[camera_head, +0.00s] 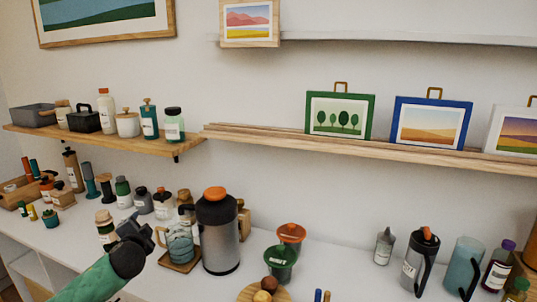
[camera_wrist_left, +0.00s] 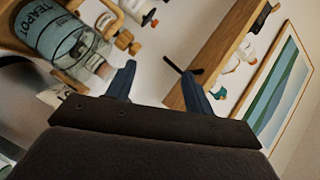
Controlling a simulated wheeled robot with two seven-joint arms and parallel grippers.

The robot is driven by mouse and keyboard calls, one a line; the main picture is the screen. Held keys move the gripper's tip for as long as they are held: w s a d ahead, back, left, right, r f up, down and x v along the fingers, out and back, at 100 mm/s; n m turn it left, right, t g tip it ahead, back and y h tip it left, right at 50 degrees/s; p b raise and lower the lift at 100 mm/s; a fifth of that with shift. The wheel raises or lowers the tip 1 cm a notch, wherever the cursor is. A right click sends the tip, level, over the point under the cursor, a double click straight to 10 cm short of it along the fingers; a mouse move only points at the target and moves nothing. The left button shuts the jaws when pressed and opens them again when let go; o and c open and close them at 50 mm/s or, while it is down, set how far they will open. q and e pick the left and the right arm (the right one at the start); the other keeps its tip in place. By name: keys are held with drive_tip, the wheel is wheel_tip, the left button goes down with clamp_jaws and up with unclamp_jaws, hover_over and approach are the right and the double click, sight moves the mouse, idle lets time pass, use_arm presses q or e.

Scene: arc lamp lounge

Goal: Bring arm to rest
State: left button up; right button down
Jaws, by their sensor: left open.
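My left arm (camera_head: 95,277), with a green sleeve-like link, comes in from the lower left in the head view. Its dark left gripper (camera_head: 132,230) is raised in front of the counter, left of the glass teapot (camera_head: 180,243). In the left wrist view the two blue-grey fingers (camera_wrist_left: 158,80) stand apart with nothing between them, so the gripper is open and empty. The labelled teapot (camera_wrist_left: 68,45) also shows there, at the upper left beyond the fingers. My right gripper is not in view.
A steel flask (camera_head: 219,240) with an orange lid stands right of the teapot. Jars and bottles crowd the white counter (camera_head: 345,283) at left. A wooden shelf (camera_head: 110,138) holds jars above. Pitchers and bottles stand at right. The counter's middle right is fairly clear.

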use_arm(q)
drive_tip(key=s+d+f+n+g+h, duration=0.2)
drive_tip(key=s+d+f+g, duration=0.2)
drive_tip(key=s, duration=1.2)
drive_tip(key=s+d+f+n+g+h, duration=0.1)
drive_tip(key=s+d+f+n+g, duration=0.2)
drive_tip(key=s+d+f, duration=0.8)
drive_tip(key=s+d+f+n+g+h, duration=0.2)
drive_tip(key=s+d+f+g, duration=0.4)
drive_tip(key=s+f, duration=1.1)
drive_tip(key=s+d, duration=0.1)
drive_tip(key=s, duration=0.4)
drive_tip(key=shift+s+d+g+h, duration=0.2)
drive_tip(key=shift+d+g+h, duration=0.1)
drive_tip(key=shift+d+g, duration=0.1)
